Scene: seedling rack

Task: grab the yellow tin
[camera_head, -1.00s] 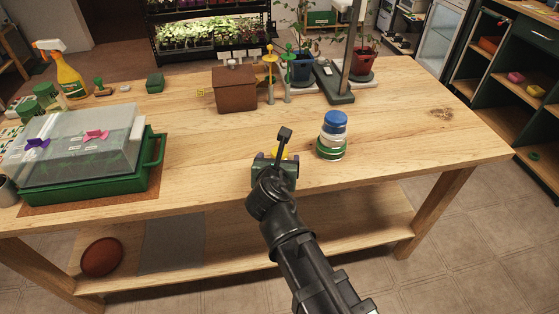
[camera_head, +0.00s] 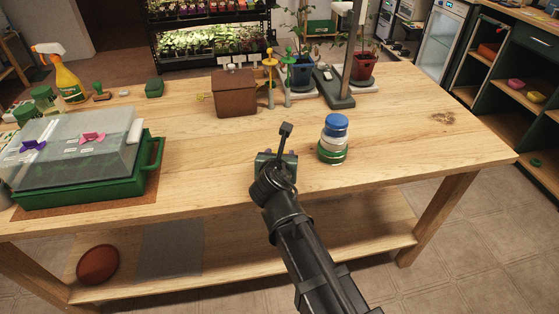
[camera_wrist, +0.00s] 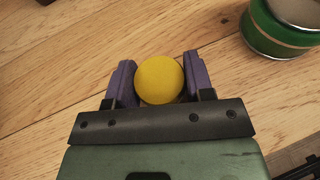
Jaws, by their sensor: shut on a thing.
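The yellow tin (camera_wrist: 160,79) shows in the wrist view as a round yellow top between the two purple fingers of my gripper (camera_wrist: 160,84). The fingers are shut on it from left and right. Its sides and base are hidden below the top, so I cannot tell whether it touches the table. In the head view my gripper (camera_head: 277,158) is over the front middle of the table, and the arm hides the tin there.
A stack of blue, white and green tins (camera_head: 333,140) stands close to the right of my gripper; its green tin also shows in the wrist view (camera_wrist: 270,35). A green tray with a clear cover (camera_head: 150,160) is at left. A brown box (camera_head: 234,95) stands behind.

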